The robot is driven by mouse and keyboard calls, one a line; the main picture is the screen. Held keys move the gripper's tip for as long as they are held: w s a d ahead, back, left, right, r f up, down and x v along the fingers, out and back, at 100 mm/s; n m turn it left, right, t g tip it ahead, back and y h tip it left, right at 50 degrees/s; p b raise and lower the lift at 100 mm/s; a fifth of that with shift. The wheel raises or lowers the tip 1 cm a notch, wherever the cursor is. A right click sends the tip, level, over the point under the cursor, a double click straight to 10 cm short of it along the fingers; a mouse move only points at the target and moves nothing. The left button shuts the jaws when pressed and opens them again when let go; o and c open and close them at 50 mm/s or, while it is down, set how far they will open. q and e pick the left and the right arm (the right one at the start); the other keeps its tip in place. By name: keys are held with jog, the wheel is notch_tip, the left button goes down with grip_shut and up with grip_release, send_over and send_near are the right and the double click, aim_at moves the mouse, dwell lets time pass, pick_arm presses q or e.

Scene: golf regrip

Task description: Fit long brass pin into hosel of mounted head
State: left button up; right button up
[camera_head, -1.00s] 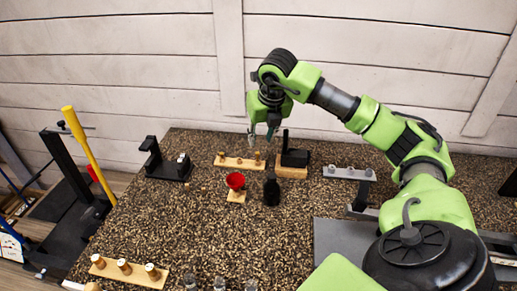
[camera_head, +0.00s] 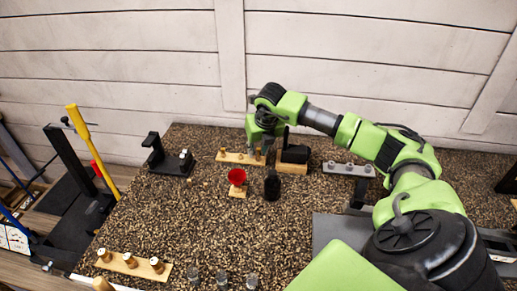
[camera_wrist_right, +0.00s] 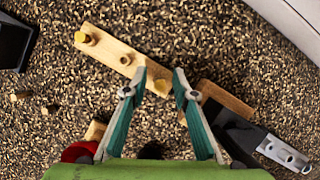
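A wooden rack (camera_head: 231,158) with brass pins stands at the back of the bench; it also shows in the right wrist view (camera_wrist_right: 107,52). One brass pin (camera_wrist_right: 161,87) at its right end lies between my right fingertips. My right gripper (camera_head: 262,151) has come down over that end of the rack. In the right wrist view its teal fingers (camera_wrist_right: 160,78) are apart, and I see no grip on the pin. A black head on a wooden block (camera_head: 292,168) stands just right of the gripper; its hosel is not clear. My left gripper is not in view.
A red funnel-like cup (camera_head: 237,177) and a dark bottle (camera_head: 272,186) stand in front of the rack. A grey rack (camera_head: 345,169) is to the right, a black stand (camera_head: 168,163) to the left. Another pin rack (camera_head: 130,264) is near the front left. The bench middle is clear.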

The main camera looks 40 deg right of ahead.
grip_shut()
jog(key=shift+r, duration=0.3)
jog(key=shift+r+p, duration=1.2)
jog(key=shift+r, duration=0.65)
jog(key=shift+r, duration=0.1)
